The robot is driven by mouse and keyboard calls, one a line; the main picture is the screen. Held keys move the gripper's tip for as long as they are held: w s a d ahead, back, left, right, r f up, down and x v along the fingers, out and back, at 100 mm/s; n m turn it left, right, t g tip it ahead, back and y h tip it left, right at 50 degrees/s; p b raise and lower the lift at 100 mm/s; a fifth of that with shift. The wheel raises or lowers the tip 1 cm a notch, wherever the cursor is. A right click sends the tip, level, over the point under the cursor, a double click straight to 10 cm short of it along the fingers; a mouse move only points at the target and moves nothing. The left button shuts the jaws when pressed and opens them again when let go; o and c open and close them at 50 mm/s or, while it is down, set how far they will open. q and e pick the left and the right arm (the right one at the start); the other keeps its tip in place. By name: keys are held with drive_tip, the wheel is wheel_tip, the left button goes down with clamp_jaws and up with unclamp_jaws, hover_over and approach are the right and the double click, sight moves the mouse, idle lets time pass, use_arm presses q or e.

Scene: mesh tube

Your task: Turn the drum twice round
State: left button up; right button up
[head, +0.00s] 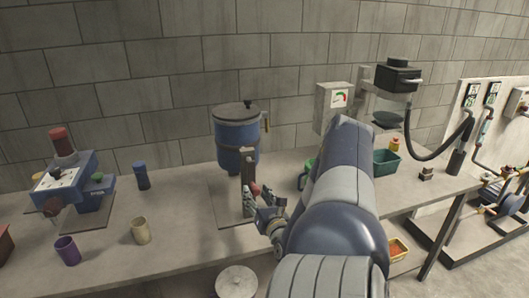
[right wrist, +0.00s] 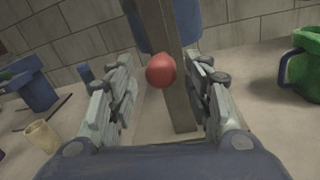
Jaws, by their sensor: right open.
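A blue drum-like vessel (head: 236,150) with a dark lid stands on a grey post (head: 247,180) at the middle of the bench. A red knob (head: 255,189) shows at the post, and in the right wrist view the knob (right wrist: 161,71) appears in front of the post (right wrist: 170,100). My right gripper (head: 265,208) is open in front of the post. In the right wrist view its fingers stand apart on either side of the knob, with gaps on both sides. Contact cannot be seen. My left gripper is not in view.
A blue machine (head: 75,190) stands at the left, near a purple cup (head: 68,250), a beige cup (head: 140,230) and a blue cylinder (head: 141,176). A green mug (right wrist: 300,68) is right of the post. A teal bin (head: 386,162) lies further right. The front bench between cups and post is clear.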

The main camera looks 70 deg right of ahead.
drive_tip(key=v, duration=1)
